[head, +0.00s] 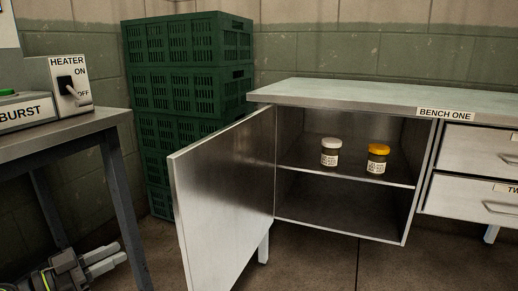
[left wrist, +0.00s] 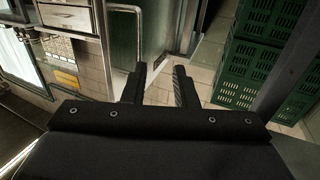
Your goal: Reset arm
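My left gripper (head: 121,253) is low at the left edge of the head view, below the steel table and left of the open cabinet door. In the left wrist view its two dark fingers (left wrist: 160,80) stand apart with only floor and background between them. It is open and empty, touching nothing that I can see. My right gripper and arm are not in either view.
The cabinet door (head: 222,200) under bench one (head: 350,93) hangs open. A white-lidded jar (head: 330,154) and a yellow-lidded jar (head: 377,160) stand on its shelf. Green crates (head: 190,100) are stacked behind. A steel table (head: 60,135) with a heater switch (head: 70,85) is left.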

